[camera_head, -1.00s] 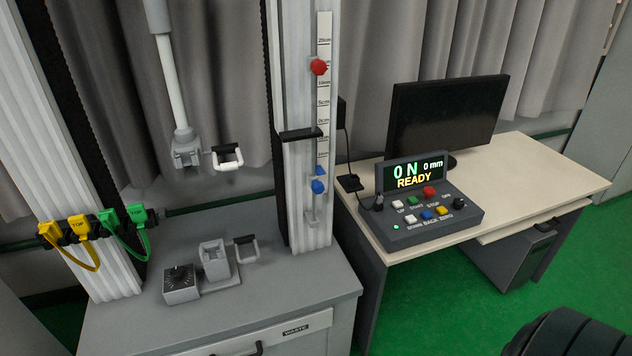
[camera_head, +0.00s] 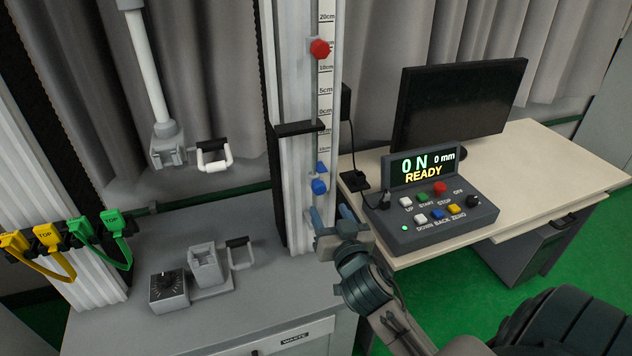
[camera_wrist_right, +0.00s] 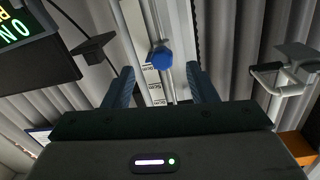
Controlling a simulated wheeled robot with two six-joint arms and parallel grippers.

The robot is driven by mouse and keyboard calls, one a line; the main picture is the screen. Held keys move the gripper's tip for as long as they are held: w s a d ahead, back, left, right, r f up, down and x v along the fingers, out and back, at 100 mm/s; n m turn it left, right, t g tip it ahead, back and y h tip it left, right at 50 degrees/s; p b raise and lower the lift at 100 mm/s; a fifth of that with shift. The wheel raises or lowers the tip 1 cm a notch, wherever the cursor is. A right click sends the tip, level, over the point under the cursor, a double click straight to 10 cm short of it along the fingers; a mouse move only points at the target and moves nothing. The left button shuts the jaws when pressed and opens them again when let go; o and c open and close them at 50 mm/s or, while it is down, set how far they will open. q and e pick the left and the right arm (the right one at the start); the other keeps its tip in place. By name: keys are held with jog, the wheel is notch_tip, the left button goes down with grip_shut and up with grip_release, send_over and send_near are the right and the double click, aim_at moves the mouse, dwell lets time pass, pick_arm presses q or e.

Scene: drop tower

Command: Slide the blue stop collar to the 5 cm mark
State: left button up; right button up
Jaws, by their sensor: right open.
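The blue stop collar (camera_head: 319,186), with a blue pointer above it, sits low on the column's rail, below the lowest readable label of the white scale (camera_head: 326,68). The 5 cm label (camera_head: 326,90) is well above it. My right gripper (camera_head: 331,211) is open and empty just below and to the right of the collar. In the right wrist view the collar's round knob (camera_wrist_right: 160,57) lies ahead, between the lines of the two fingers (camera_wrist_right: 164,85), with no contact visible. My left gripper is not in view.
A red knob (camera_head: 319,49) sits higher on the same rail. A black bracket (camera_head: 298,128) juts from the column above the collar. The control box (camera_head: 440,215) and monitor (camera_head: 459,105) stand on the desk to the right.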

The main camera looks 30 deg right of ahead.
aim_at(316, 182)
jog(key=p+x, duration=0.1)
jog(key=x, duration=0.2)
jog(key=r+p+x, duration=0.1)
jog(key=x, duration=0.2)
jog(key=p+x, duration=0.1)
jog(key=x, duration=0.3)
jog(key=shift+w+r, duration=0.1)
jog(key=shift+r, duration=0.1)
jog(key=shift+w+f, duration=0.1)
jog(key=shift+w, duration=0.1)
